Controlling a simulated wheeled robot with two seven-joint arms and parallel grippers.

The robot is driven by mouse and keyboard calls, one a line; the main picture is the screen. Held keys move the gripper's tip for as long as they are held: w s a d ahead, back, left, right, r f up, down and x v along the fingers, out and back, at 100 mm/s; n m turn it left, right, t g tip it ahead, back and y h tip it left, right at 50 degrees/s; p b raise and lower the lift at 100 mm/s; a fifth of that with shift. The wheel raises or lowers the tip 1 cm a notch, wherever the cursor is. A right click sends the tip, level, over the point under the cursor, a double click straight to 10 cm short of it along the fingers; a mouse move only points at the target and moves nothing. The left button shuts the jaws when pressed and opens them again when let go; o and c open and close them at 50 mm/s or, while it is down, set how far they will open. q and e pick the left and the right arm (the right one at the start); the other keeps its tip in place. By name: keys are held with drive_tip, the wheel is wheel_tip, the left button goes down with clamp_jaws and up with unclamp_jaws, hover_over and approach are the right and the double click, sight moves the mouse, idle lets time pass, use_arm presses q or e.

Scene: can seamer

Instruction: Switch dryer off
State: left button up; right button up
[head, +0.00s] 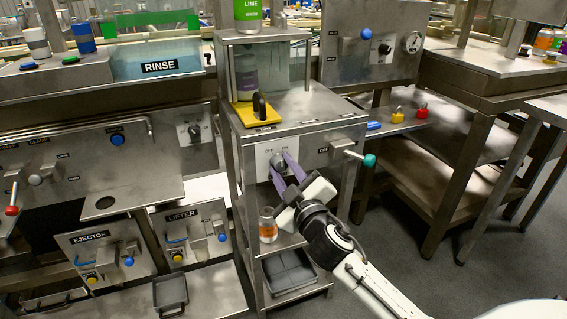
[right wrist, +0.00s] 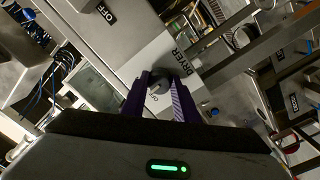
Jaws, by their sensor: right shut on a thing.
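The dryer's switch plate (head: 264,162) is a pale panel on the front of the steel cabinet, with OFF and ON marks. My right gripper (head: 282,168) reaches it from the lower right. The knob's exact pointing direction is hard to tell. My left gripper is not in view.
A teal-tipped lever (head: 369,160) sticks out to the right of the switch. A yellow block with a black handle (head: 254,112) lies on the cabinet top. An orange-labelled jar (head: 267,226) and a grey tray (head: 290,272) stand on the shelves below. Floor at right is clear.

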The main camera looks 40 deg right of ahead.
drive_tip(key=n+p, duration=0.1)
drive_tip(key=n, duration=0.3)
drive_tip(key=shift+p, duration=0.4)
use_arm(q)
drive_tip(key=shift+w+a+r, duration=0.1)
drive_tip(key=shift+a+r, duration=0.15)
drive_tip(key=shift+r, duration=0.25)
use_arm(e)
drive_tip(key=shift+n, duration=0.5)
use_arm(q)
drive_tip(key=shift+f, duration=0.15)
use_arm(e)
drive_tip(key=o, duration=1)
drive_tip(key=shift+c, duration=0.2)
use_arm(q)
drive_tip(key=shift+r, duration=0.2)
use_arm(e)
drive_tip(key=shift+o, duration=0.5)
